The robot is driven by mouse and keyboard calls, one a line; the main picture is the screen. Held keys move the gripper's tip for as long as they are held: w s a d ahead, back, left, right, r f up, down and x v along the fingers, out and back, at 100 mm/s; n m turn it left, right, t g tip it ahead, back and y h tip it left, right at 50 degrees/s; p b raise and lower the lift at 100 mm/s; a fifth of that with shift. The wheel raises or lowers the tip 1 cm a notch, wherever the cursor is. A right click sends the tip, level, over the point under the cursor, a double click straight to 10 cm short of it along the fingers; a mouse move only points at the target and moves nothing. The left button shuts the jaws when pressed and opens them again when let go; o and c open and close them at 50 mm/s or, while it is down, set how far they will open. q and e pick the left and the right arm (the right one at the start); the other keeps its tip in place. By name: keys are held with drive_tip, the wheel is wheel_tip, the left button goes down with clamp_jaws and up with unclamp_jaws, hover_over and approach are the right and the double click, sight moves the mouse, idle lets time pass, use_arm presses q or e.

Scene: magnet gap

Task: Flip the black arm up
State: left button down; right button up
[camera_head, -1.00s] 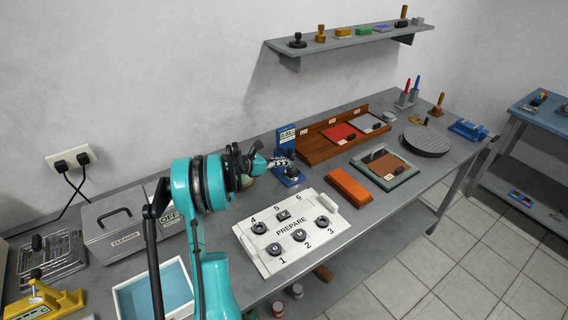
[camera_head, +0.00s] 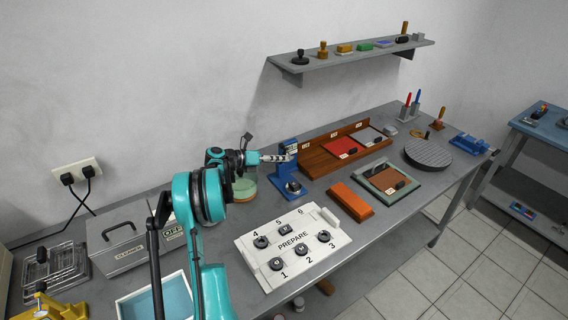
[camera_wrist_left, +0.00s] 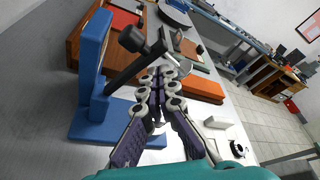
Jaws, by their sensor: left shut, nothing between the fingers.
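The blue stand (camera_head: 286,160) stands upright on the bench, with a small display near its top and a dark round part on its base. In the left wrist view, the blue stand (camera_wrist_left: 92,60) rises at left. Its black arm (camera_wrist_left: 134,70) slants out from the upright and carries a black knob (camera_wrist_left: 131,39). My left gripper (camera_head: 288,158) is in front of the upright, its fingers pointing right. In the wrist view its fingertips (camera_wrist_left: 160,78) are together and empty, close beside the black arm; contact cannot be told. My right gripper is not in view.
The white PREPARE board (camera_head: 293,241) with several dark round pieces lies in front. An orange block (camera_head: 351,200) and a green-framed tray (camera_head: 386,180) are to the right. A wooden rack (camera_head: 316,166) stands behind. A grey cleaner box (camera_head: 125,238) is at left.

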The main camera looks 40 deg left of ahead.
use_arm(q)
drive_tip(key=shift+w+a+r+p, duration=0.2)
drive_tip(key=shift+a+r, duration=0.2)
drive_tip(key=shift+a, duration=0.2)
drive_tip(key=shift+w+a+r+p, duration=0.15)
drive_tip(key=shift+a+r, duration=0.2)
drive_tip(key=shift+a, duration=0.2)
